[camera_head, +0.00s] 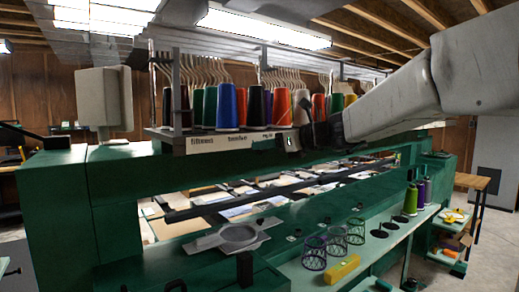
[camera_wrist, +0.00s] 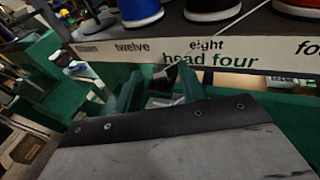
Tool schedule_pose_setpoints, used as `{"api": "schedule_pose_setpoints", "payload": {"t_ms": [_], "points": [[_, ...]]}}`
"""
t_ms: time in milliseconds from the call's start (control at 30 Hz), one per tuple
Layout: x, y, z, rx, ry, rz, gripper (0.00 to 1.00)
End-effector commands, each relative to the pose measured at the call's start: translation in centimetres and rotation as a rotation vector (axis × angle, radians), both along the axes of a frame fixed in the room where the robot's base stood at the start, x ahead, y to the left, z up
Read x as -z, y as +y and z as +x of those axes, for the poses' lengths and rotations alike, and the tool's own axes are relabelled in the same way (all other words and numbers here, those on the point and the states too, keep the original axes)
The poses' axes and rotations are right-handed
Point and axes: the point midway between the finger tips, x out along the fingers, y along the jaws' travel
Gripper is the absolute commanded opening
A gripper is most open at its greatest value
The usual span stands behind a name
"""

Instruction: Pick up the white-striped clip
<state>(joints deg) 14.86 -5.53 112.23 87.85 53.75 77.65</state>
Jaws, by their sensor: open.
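My gripper (camera_head: 297,139) is at the front edge of the thread shelf, at the right end of its labelled rail. A small pale piece (camera_wrist: 161,72) shows between the fingertips, near the lower edge of the rail. It may be the white-striped clip, but it is too small and blurred to tell. In the head view, a small dark piece with a light spot (camera_head: 291,142) is at the fingertips, and I cannot tell it from the gripper. Nothing is clearly gripped.
The white label rail (camera_wrist: 110,50) runs along the shelf front under several thread cones (camera_head: 228,106). A green machine frame (camera_head: 110,205) stands below. Wire baskets (camera_head: 314,252) and a yellow object (camera_head: 343,268) are on the lower ledge. More cones (camera_head: 411,199) stand at right.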

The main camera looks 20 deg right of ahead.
Motion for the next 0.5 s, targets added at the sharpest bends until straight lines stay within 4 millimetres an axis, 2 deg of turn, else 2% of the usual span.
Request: {"api": "schedule_pose_setpoints", "payload": {"t_ms": [133,167,300,500], "points": [[-0.03,-0.02,-0.02,0.0,-0.001,-0.001,0.41],[-0.03,-0.02,-0.02,0.0,-0.001,-0.001,0.38],[-0.03,-0.02,-0.03,0.0,-0.001,-0.001,0.0],[-0.03,-0.02,-0.05,0.0,-0.001,-0.001,0.0]]}}
